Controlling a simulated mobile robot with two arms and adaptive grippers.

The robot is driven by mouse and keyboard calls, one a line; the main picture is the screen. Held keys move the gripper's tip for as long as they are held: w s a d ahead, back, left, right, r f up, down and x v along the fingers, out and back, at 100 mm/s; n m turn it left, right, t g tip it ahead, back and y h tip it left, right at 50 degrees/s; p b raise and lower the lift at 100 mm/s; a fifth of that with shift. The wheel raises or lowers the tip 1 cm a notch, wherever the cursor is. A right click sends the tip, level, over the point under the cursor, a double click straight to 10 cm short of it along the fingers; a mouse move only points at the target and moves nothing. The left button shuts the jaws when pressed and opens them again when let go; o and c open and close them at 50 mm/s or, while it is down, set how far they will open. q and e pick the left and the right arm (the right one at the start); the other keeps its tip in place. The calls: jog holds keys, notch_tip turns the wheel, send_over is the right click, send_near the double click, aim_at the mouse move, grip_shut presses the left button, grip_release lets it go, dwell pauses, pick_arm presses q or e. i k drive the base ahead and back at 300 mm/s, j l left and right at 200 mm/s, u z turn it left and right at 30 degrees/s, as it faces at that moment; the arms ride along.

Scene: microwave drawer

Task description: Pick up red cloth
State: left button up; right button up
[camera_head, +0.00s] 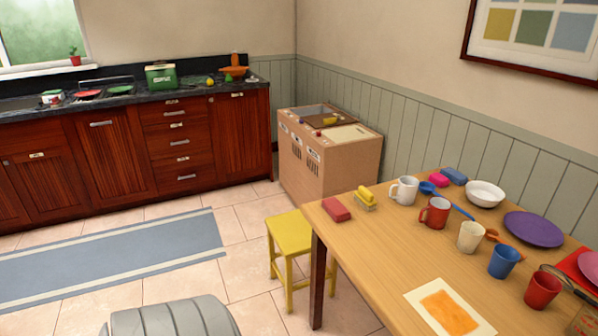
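A small folded red block (336,209), which looks like a folded cloth, lies flat near the left end of the wooden table (385,258). A flat red piece (568,267) also shows at the table's right edge, partly hidden by dishes; I cannot tell whether it is cloth. Neither of my grippers is in view.
Beside the folded red block are a yellow brush (366,198) and a white mug (404,190). Several cups, a purple plate (533,229) and a white bowl (485,193) crowd the right side. A yellow stool (290,234) stands by the table's left end. A blue rug (110,258) lies on open floor.

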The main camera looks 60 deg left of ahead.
aim_at(335, 209)
jog(key=u, duration=1.6)
